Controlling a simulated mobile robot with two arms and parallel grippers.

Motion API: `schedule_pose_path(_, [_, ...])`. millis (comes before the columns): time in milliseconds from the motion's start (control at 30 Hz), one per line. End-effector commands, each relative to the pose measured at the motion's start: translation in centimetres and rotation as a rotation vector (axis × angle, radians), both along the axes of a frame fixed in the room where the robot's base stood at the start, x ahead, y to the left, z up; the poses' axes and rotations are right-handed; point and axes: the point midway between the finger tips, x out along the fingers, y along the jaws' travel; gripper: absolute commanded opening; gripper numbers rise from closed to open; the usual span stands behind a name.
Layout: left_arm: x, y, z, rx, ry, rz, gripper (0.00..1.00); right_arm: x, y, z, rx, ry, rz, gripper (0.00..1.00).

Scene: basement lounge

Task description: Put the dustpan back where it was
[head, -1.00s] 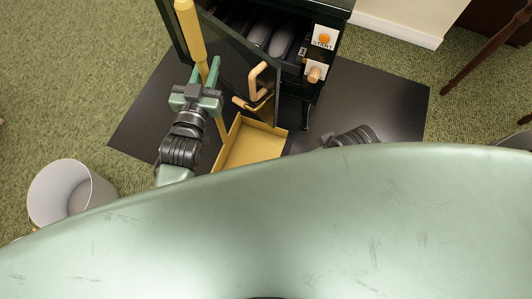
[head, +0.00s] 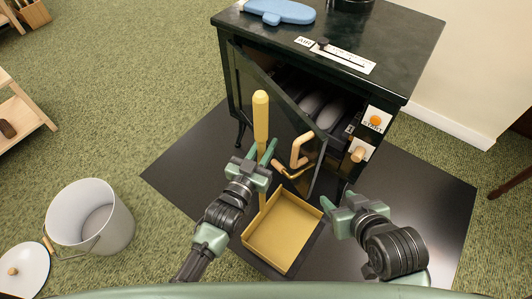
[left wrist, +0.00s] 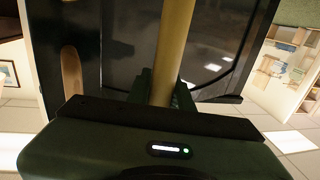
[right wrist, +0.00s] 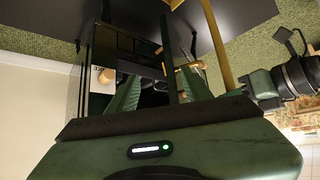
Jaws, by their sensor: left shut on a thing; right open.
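The yellow dustpan (head: 278,232) has a tall upright handle with a thick grip at its top. Its pan is at or just above the black floor mat (head: 440,215), in front of the stove; I cannot tell whether it touches. My left gripper (head: 262,160) is shut on the handle below the thick grip. The handle also shows between the fingers in the left wrist view (left wrist: 172,60). My right gripper (head: 338,202) is open and empty, just right of the pan. In the right wrist view the handle (right wrist: 215,45) passes right of the fingers.
The dark stove (head: 405,50) stands behind the pan with its door (head: 275,85) ajar toward my left gripper. A blue mitt-like item (head: 280,10) lies on top. A white bucket (head: 90,215) and its lid (head: 24,270) are at left. The mat's right part is bare.

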Motion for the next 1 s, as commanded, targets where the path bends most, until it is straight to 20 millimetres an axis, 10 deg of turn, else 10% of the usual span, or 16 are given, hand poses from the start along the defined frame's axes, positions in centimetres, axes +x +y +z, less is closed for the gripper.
schedule_pose_path(700, [0.1,-0.1,-3.1,-0.005,-0.006,0.000,0.00,5.0,2.1,5.3,0.080,-0.350,0.025,0.50])
schedule_pose_path(733, [0.0,0.0,-3.5,0.000,0.000,0.000,0.27,5.0,2.1,5.3,0.080,-0.349,0.025,0.50])
schedule_pose_path(800, [0.0,0.0,-3.5,0.000,0.000,0.000,0.43,5.0,2.1,5.3,0.080,-0.349,0.025,0.50])
schedule_pose_path(1000, [0.0,0.0,-3.5,0.000,0.000,0.000,0.43,5.0,2.1,5.3,0.079,-0.348,0.025,0.50])
